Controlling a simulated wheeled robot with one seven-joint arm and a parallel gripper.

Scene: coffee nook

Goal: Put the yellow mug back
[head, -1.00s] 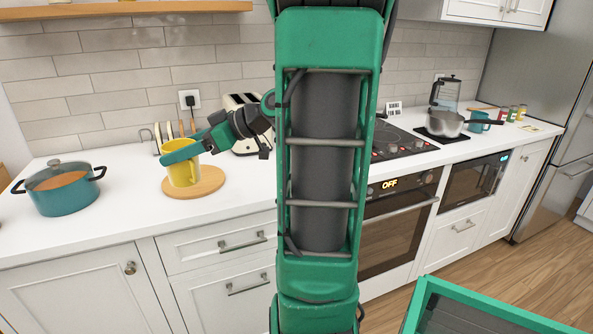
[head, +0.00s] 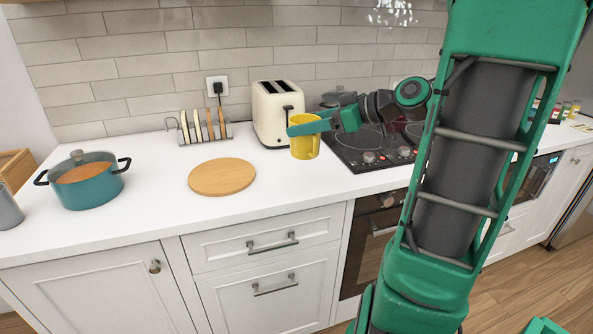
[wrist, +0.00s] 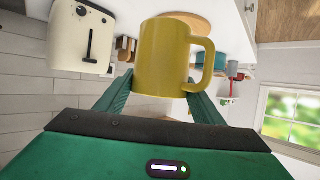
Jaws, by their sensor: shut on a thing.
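The yellow mug (head: 306,142) is held by my gripper (head: 309,127), right of the round wooden board and in front of the toaster in the head view. The mug looks upright there. In the wrist view the mug (wrist: 163,58) sits between the two green fingers of my gripper (wrist: 160,95), its handle to the right. The gripper is shut on it. I cannot tell exactly how high the mug is above the counter. The round wooden board (head: 222,177) is bare.
A cream toaster (head: 270,115) and a toast rack (head: 200,130) stand at the back. A teal pot (head: 88,183) is at the left, near a grey cup (head: 8,208). The black hob (head: 365,150) is at the right. The counter's front strip is clear.

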